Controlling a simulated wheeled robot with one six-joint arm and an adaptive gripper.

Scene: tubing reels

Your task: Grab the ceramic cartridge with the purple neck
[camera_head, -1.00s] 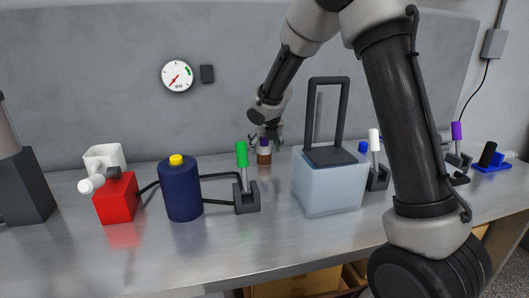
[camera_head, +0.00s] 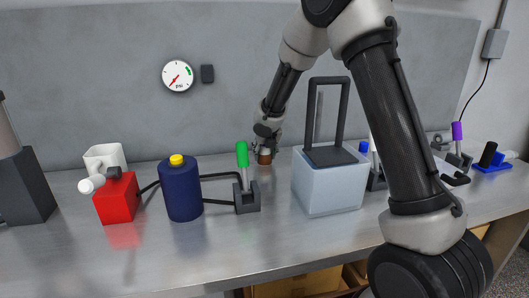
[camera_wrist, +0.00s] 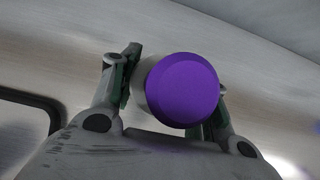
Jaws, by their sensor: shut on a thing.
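The cartridge (camera_head: 264,159) stands upright on the metal bench toward the back. In the head view only its brown lower body shows; my gripper hides its top. In the wrist view its round purple top (camera_wrist: 182,90) sits between my two fingers, with a pale edge beside it. My gripper (camera_head: 266,147) is over the cartridge from above, shut on its upper part. In the wrist view the fingers of my gripper (camera_wrist: 168,92) lie on either side of the purple top.
A green-handled valve (camera_head: 243,185) and a navy cylinder with a yellow cap (camera_head: 181,190) stand to the left front. A translucent box with a tall black handle (camera_head: 328,185) stands close on the right. A red block (camera_head: 116,200) is farther left. The front bench is clear.

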